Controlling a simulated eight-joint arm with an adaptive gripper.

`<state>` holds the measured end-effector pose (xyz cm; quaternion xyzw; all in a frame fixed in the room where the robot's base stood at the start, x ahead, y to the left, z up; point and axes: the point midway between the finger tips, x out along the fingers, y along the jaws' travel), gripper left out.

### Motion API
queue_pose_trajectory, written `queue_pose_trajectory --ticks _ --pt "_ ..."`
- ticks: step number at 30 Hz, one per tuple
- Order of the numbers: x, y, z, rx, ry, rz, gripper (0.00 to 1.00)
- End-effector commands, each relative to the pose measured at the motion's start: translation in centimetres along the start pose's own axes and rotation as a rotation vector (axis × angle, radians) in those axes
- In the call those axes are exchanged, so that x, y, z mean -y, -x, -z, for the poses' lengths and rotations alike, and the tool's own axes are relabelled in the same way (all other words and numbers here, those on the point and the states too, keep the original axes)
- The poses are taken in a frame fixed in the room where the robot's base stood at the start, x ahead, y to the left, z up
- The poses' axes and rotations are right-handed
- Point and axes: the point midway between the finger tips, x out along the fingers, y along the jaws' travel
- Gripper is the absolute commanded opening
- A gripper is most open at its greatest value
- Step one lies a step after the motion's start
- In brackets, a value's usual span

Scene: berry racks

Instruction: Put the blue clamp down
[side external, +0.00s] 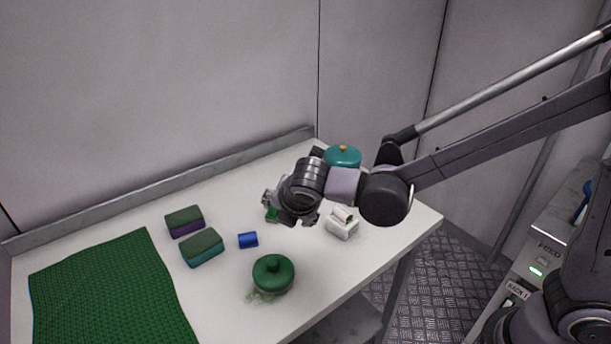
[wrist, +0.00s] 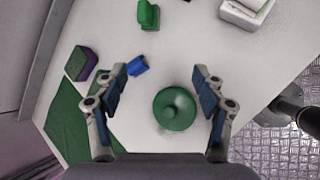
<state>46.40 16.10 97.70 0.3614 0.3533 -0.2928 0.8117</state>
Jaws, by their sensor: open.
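The blue clamp (side external: 248,240) is a small blue piece on the white table, to the right of the sponges. In the wrist view the blue clamp (wrist: 138,66) lies beside the tip of the left finger, apart from the grip as far as I can tell. My gripper (side external: 290,213) is above the table, to the right of and higher than the blue clamp. In the wrist view my gripper (wrist: 160,76) has its two blue-padded fingers wide apart, with nothing held between them.
A green lidded pot (side external: 273,274) stands near the front edge. A green clamp (side external: 272,215) is partly hidden by my gripper. A white block-like object (side external: 342,223) and a teal lidded pot (side external: 342,157) are at right. Two sponges (side external: 203,248) and a green mat (side external: 105,290) lie left.

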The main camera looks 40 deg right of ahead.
Motion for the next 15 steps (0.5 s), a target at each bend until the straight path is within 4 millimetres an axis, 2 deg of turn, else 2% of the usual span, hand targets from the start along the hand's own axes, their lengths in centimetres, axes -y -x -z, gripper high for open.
queue_pose_trajectory --ticks 1,6,10,15 --pt "-1.1 -0.6 1.6 0.015 0.110 -0.008 0.70" --pt "-3.3 -2.0 5.5 0.075 0.430 -0.019 0.70" --pt "-4.0 -2.6 7.3 0.107 0.576 -0.021 0.70" --pt "-4.3 -3.4 8.0 0.121 0.640 -0.018 0.70"
